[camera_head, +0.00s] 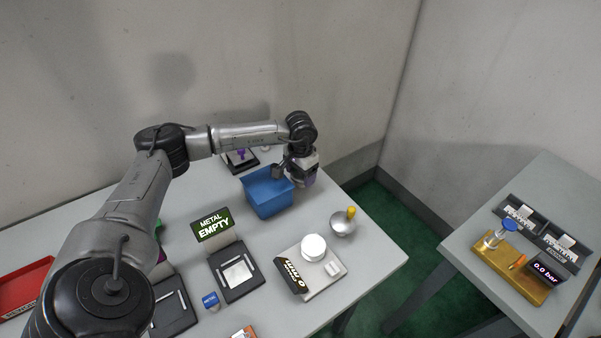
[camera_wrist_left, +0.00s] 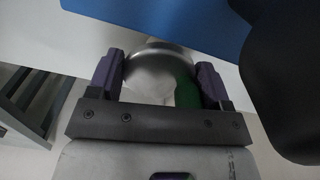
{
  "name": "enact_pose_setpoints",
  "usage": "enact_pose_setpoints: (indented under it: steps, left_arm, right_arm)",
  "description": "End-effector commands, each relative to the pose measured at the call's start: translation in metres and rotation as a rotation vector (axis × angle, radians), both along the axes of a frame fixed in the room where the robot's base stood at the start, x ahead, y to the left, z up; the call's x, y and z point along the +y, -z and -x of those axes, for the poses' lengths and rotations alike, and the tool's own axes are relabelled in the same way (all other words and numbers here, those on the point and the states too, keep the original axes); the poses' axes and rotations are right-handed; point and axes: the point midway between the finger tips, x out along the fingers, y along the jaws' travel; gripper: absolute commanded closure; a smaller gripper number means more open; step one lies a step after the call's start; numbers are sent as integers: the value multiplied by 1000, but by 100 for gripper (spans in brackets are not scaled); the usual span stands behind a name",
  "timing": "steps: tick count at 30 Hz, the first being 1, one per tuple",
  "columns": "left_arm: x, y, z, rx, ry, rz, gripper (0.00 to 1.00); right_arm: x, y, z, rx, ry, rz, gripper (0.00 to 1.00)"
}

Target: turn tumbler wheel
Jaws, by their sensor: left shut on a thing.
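My left gripper (camera_head: 301,180) is at the right side of the blue tumbler box (camera_head: 264,200), near the table's back right edge. In the left wrist view its two purple fingers (camera_wrist_left: 160,72) stand on either side of a rounded silvery rim, apparently the tumbler wheel (camera_wrist_left: 154,52), and are shut on it. The blue box also fills the top of that view (camera_wrist_left: 190,20). In the head view the wheel is hidden behind the gripper. The right gripper is not in view.
A metal bowl (camera_head: 342,226) with a yellow handle stands right of the box. A second table (camera_head: 470,235) is across a green-floored gap.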

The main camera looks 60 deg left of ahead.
Motion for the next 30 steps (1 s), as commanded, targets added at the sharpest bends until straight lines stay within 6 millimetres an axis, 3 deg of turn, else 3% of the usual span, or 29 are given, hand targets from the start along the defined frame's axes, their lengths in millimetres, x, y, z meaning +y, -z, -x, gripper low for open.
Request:
enact_pose_setpoints:
  steps: [5,6,8,19,30]
  left_arm:
    - [-1,-3,-1,-2,1,1,51]
    - [-1,-3,-1,-2,1,1,24]
    - [-1,-2,-1,-2,1,1,18]
    - [0,-10,-1,-3,-1,0,18]
    - [0,-80,-1,-5,0,0,18]
  right_arm:
    - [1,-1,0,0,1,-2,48]
    - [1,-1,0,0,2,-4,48]
    - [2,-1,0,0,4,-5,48]
    - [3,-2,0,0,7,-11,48]
    - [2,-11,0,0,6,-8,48]
